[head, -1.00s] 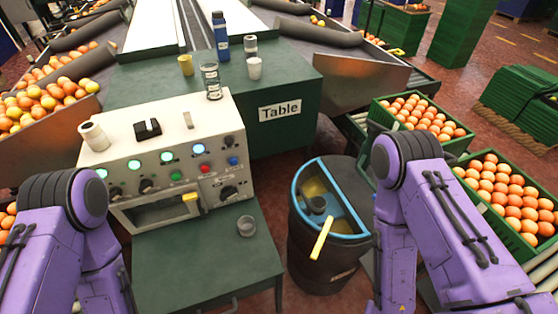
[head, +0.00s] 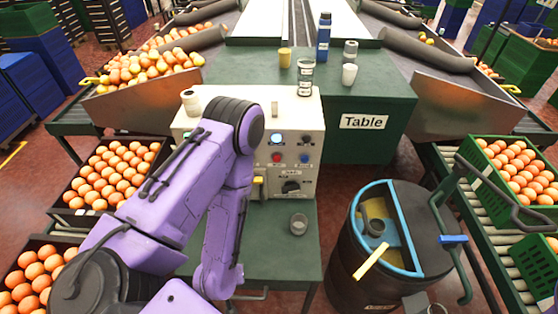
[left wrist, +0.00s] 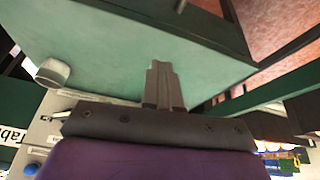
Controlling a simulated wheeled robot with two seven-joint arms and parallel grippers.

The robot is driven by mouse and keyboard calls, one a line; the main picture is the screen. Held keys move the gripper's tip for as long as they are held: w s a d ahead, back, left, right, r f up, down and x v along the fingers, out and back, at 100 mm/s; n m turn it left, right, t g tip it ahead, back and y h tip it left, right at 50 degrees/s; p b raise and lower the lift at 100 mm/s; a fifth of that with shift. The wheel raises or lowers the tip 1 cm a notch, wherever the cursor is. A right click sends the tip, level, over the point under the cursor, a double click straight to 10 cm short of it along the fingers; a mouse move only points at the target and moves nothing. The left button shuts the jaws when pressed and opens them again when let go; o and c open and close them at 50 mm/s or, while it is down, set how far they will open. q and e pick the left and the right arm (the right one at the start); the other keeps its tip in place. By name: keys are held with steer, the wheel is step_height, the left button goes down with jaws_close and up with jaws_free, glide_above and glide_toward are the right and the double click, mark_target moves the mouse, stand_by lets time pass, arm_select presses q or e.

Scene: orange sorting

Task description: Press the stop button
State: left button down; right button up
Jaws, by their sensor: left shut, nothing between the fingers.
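The control panel (head: 300,118) is a cream box at the back of a green stand. A red button (head: 277,158) is on its front, just right of my left arm; its label is too small to read. A blue button (head: 304,159) is beside it and a black knob (head: 291,187) below. My left arm covers the panel's left part. My left gripper (left wrist: 162,68) is shut and empty over the green stand top (left wrist: 130,50) in the left wrist view, apart from the panel. My right gripper is out of view.
A small grey cup (head: 298,224) stands on the green stand; it also shows in the left wrist view (left wrist: 52,72). A black bin (head: 345,250) with a blue rim stands to the right. Orange crates flank both sides.

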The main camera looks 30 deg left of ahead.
mark_target(277, 158)
arm_select(q)
steer(key=w+r+n+t+h, duration=0.1)
steer(key=w+r+n+t, duration=0.3)
steer(key=w+r, duration=0.3)
steer(key=w+r+n+t+h, duration=0.2)
steer(key=w+r+n+t, duration=0.2)
steer(key=w, duration=1.1)
step_height(277, 158, up, 4)
steer(key=n, duration=0.2)
steer(key=shift+w+d+n, duration=0.15)
steer(key=shift+w+n, duration=0.05)
steer(key=shift+n, duration=0.1)
steer(key=shift+f, duration=0.1)
steer(key=w+a+b, duration=0.1)
steer(key=w+a, duration=0.3)
steer(key=w, duration=0.3)
steer(key=shift+w+a, duration=0.2)
steer(key=shift+a, duration=0.15)
steer(key=shift+w+a+b, duration=0.2)
steer(key=shift+w+b, duration=0.15)
